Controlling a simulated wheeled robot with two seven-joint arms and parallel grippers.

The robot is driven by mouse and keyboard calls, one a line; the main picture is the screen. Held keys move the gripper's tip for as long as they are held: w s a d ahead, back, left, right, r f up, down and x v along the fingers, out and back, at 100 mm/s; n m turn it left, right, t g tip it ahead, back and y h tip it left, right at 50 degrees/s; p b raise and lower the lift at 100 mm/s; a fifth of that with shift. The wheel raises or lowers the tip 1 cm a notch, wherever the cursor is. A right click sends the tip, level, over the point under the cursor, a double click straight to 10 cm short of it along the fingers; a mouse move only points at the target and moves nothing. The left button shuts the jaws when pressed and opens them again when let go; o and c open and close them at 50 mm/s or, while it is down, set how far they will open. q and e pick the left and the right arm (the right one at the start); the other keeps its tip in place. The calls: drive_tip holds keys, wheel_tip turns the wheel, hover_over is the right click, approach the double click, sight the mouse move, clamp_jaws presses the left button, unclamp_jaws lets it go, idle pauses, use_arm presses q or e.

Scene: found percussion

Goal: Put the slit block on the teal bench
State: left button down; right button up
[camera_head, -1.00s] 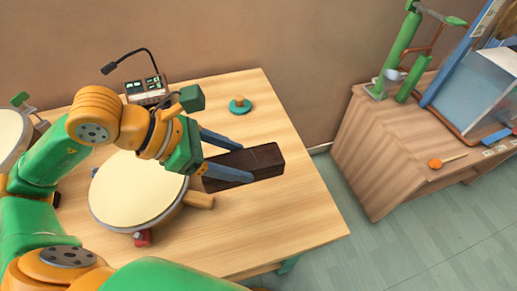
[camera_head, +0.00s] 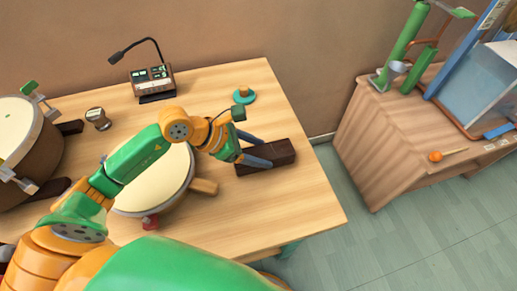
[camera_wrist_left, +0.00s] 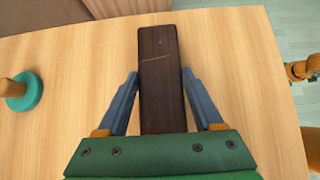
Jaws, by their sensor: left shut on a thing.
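The slit block is a long dark brown block (camera_head: 278,152) at the right part of the wooden table (camera_head: 285,205). My left gripper (camera_head: 261,150) is shut on it, one blue-grey finger on each long side. In the left wrist view the block (camera_wrist_left: 160,75) lies lengthwise between the fingers (camera_wrist_left: 160,92), and its near end is hidden by the green palm. I cannot tell whether it touches the tabletop. A teal leg shows under this table; no separate teal bench is plain.
A pale round drum (camera_head: 160,185) with a wooden handle stands left of the block. A teal disc with a knob (camera_head: 243,96) and a lamp device (camera_head: 152,82) are behind. A wooden cabinet (camera_head: 385,150) stands right, across a floor gap. The table's front right is clear.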

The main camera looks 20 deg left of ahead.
use_arm(q)
drive_tip(key=shift+c, duration=0.2)
unclamp_jaws()
drive_tip(key=shift+a+r+p, duration=0.1)
drive_tip(key=shift+r+p, duration=0.2)
drive_tip(key=b+v, duration=0.2)
drive_tip(key=v, duration=0.9)
drive_tip(key=shift+s+a+r, duration=0.2)
drive_tip(key=shift+s, duration=0.05)
drive_tip(key=shift+f, duration=0.1)
